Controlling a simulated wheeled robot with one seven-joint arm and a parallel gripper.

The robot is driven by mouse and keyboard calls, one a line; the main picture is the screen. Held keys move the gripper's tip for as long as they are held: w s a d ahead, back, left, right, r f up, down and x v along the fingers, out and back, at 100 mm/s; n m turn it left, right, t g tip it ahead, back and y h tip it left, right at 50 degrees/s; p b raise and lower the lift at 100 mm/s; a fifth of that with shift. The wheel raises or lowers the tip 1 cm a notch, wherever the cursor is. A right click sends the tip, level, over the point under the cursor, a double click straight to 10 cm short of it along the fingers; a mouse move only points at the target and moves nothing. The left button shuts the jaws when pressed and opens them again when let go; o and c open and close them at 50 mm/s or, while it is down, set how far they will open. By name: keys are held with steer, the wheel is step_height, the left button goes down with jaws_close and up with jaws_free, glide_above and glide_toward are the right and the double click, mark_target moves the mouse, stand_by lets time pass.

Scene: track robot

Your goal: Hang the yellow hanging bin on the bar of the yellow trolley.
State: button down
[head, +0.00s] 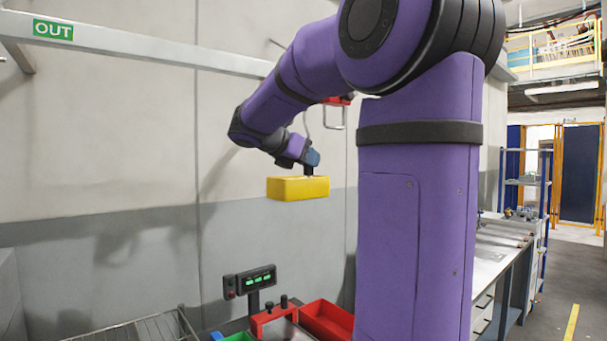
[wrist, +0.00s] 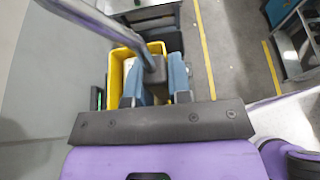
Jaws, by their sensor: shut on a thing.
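The yellow hanging bin (head: 298,188) hangs level in the air below my gripper (head: 312,160) in the head view. In the wrist view my gripper (wrist: 156,82) has its two blue fingers shut on the dark block at the base of the bin's grey hook stem. The yellow bin (wrist: 116,70) shows beneath them, open at the top. A curved grey hook (head: 306,122) rises above the gripper in the head view. I do not see the yellow trolley in either view.
An overhead rail (head: 150,48) with a green OUT sign (head: 53,30) runs along the wall. A red trolley (head: 338,101) with a loop bar is partly behind my arm. Below stand a display unit (head: 250,281), a red tray (head: 328,320) and a wire rack (head: 140,328).

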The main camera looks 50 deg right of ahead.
steer(key=w+d+f, duration=0.2)
steer(key=w, duration=0.6)
steer(key=shift+w+f, duration=0.2)
steer(key=shift+w, duration=0.1)
stand_by(0.7)
stand_by(0.4)
steer(key=c, duration=1)
jaws_free()
steer(key=shift+o, duration=0.2)
steer(key=v, duration=1)
steer(key=shift+a, duration=0.35)
steer(key=shift+w+r, duration=0.1)
